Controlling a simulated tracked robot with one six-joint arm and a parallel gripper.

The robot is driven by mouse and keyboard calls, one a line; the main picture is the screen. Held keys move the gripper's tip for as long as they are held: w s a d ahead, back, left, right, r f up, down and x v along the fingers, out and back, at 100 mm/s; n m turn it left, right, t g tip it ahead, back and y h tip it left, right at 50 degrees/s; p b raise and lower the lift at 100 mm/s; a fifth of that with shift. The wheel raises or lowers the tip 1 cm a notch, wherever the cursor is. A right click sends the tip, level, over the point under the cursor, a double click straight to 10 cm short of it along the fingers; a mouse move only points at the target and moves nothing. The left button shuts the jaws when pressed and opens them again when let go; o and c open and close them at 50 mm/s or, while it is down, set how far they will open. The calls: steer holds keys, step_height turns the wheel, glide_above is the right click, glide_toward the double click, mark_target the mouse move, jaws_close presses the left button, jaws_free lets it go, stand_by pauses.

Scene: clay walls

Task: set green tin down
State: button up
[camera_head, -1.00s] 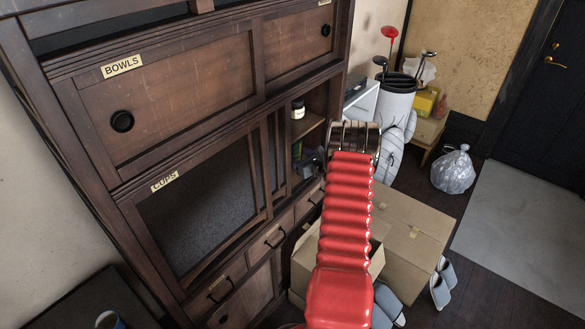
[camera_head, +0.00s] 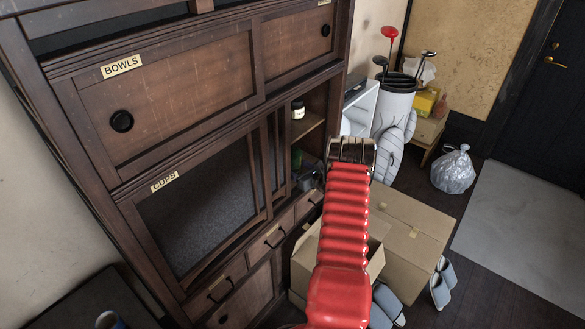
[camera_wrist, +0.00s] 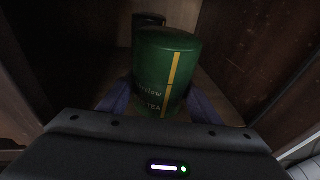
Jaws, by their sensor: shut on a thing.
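The green tin (camera_wrist: 165,68) shows in the wrist view, with a yellow stripe and lettering that ends in "TEA". My gripper (camera_wrist: 158,103) is shut on it, one purple finger on each side of its lower part. The tin looks upright, inside a narrow wooden compartment. Whether its base touches the shelf is hidden by my gripper body. In the head view my red arm reaches to the open shelf section of the dark cabinet (camera_head: 190,100); the metal wrist (camera_head: 352,150) covers part of the view, and I cannot make out the tin clearly there.
A dark object (camera_wrist: 149,20) stands behind the tin. Wooden walls flank the gripper closely. An open cardboard box (camera_head: 305,262) and a larger box (camera_head: 405,235) sit below the arm.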

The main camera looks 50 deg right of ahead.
steer(key=shift+w+f, duration=0.2)
steer(key=shift+f, duration=0.1)
steer(key=o, duration=1.6)
steer(key=v, duration=1.2)
steer(key=shift+s+a, duration=0.1)
steer(key=shift+s, duration=0.05)
